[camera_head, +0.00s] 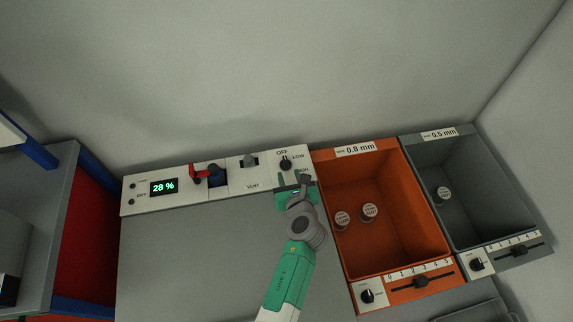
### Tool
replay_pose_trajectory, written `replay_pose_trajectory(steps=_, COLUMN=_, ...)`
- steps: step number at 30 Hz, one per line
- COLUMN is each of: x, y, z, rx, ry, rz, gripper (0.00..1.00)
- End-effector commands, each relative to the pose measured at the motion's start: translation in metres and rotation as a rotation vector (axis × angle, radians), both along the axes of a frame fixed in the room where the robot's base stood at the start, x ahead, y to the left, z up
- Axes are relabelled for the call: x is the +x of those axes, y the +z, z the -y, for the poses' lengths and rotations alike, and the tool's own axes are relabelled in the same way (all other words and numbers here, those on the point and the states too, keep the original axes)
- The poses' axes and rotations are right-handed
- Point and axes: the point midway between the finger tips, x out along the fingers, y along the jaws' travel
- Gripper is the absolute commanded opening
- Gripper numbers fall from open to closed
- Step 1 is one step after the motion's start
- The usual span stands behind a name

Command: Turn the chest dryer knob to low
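The chest dryer knob (285,163) is a small black dial on the white control panel (140,202), in the head view. "OFF" is printed above it and "LOW" to its upper right; a third label at its lower right is partly hidden by my gripper. Its pale pointer mark seems to face up towards "OFF", but it is too small to be sure. My gripper (296,181) is just below the knob, at the panel's right end. I cannot tell whether it touches the knob. Its fingers are small and partly hidden by the wrist, so their opening is unclear.
An orange bin (387,257) and a grey bin (505,180) with similar black knobs stand to the right. The grey top (200,260) is clear.

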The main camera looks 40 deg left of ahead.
Motion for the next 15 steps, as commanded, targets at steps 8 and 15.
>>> replay_pose_trajectory(steps=8, x=0.025, y=-0.02, z=-0.034, rx=0.002, ry=-0.001, rz=0.002, gripper=0.34)
replay_pose_trajectory(steps=15, x=0.029, y=-0.019, z=-0.039, rx=0.004, ry=-0.003, rz=0.001, gripper=0.34)
